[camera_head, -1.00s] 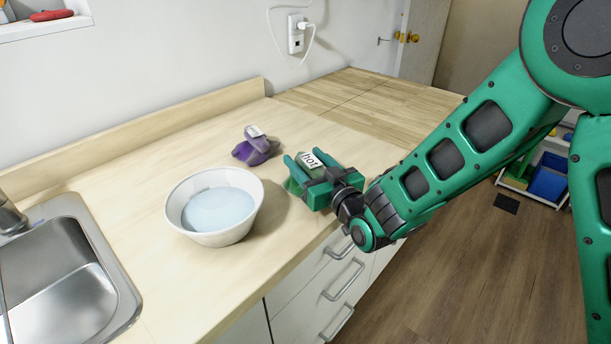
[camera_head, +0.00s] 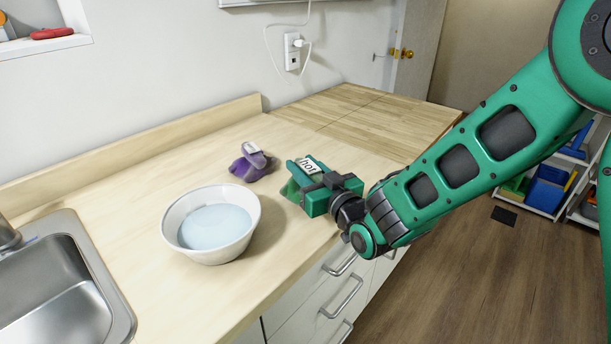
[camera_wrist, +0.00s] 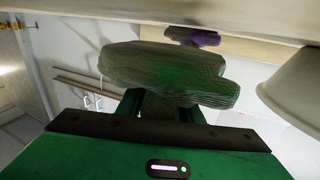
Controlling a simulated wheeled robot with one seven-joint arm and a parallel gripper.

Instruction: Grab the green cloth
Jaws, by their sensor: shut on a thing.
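The green cloth (camera_head: 290,189) is at my gripper (camera_head: 303,177) on the right part of the counter, with a white "hot" label (camera_head: 307,165) showing near it. My gripper is shut on the cloth. In the wrist view the cloth (camera_wrist: 165,70) is a bunched grey-green lump between and beyond the fingers (camera_wrist: 160,105). In the head view much of the cloth is hidden by the gripper. I cannot tell whether it still touches the counter.
A white bowl of pale liquid (camera_head: 192,247) stands left of my gripper. A purple cloth with a label (camera_head: 250,166) lies behind it. A metal sink (camera_head: 60,290) is at the far left. Drawers with handles (camera_head: 340,298) are below the counter edge.

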